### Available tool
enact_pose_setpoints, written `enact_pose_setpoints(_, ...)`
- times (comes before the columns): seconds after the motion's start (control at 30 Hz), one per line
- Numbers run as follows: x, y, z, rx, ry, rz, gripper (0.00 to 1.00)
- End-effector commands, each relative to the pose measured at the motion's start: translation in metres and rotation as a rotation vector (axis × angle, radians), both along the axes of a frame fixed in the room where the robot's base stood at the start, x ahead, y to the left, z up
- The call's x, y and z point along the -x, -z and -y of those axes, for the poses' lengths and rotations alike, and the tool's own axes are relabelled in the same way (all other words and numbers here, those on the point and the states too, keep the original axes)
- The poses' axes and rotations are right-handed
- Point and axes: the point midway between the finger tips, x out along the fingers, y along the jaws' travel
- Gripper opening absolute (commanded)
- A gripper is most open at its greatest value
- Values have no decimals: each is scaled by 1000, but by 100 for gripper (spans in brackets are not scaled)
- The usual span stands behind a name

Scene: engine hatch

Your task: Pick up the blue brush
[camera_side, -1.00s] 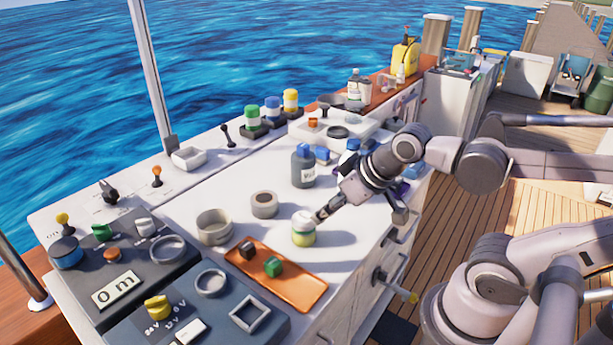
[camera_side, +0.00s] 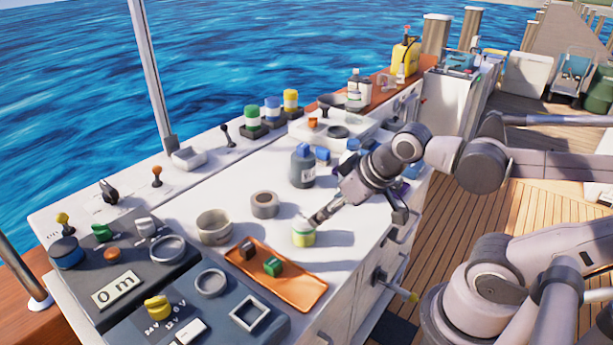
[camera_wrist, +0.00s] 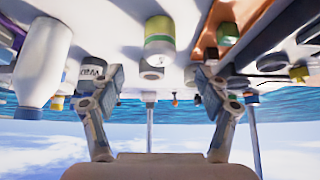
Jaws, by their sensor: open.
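I cannot pick out a blue brush for certain in either view. Small blue items (camera_side: 322,154) lie behind the dark bottle with the blue cap (camera_side: 303,168), partly hidden, and their shape is too small to tell. My gripper (camera_side: 314,219) is over the white counter, right at the yellow-green jar (camera_side: 303,235) in the side view. In the wrist view, which looks upside down, my gripper (camera_wrist: 157,80) has its two fingers spread with nothing held between them. The jar (camera_wrist: 160,40) shows beyond the gap between the fingers.
An orange tray (camera_side: 300,292) with a green block and a dark block lies near the jar. A round tin (camera_side: 214,227) and a tape roll (camera_side: 265,204) stand to the left. A white bottle (camera_wrist: 42,60) is close in the wrist view. Control panels fill the near left.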

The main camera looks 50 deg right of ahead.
Motion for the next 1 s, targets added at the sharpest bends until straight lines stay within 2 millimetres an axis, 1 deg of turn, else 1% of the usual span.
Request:
enact_pose_setpoints(0.07, -3, -3, 2, -5, 12, -5, 75)
enact_pose_setpoints(0.17, -12, -13, 7, -23, 55, -23, 75)
enact_pose_setpoints(0.27, -29, -29, 18, -55, 132, -56, 75)
enact_pose_setpoints(0.4, -59, -51, 38, -112, 273, -112, 75)
enact_pose_setpoints(0.47, -71, -58, 48, -136, 334, -136, 75)
enact_pose_setpoints(0.6, -101, -72, 73, -189, 477, -189, 75)
enact_pose_setpoints(0.7, -123, -78, 93, -227, 582, -224, 75)
enact_pose_setpoints(0.83, -148, -82, 121, -273, 718, -268, 75)
enact_pose_setpoints(0.97, -172, -80, 152, -316, 857, -312, 75)
enact_pose_setpoints(1.0, -179, -79, 162, -330, 900, -324, 75)
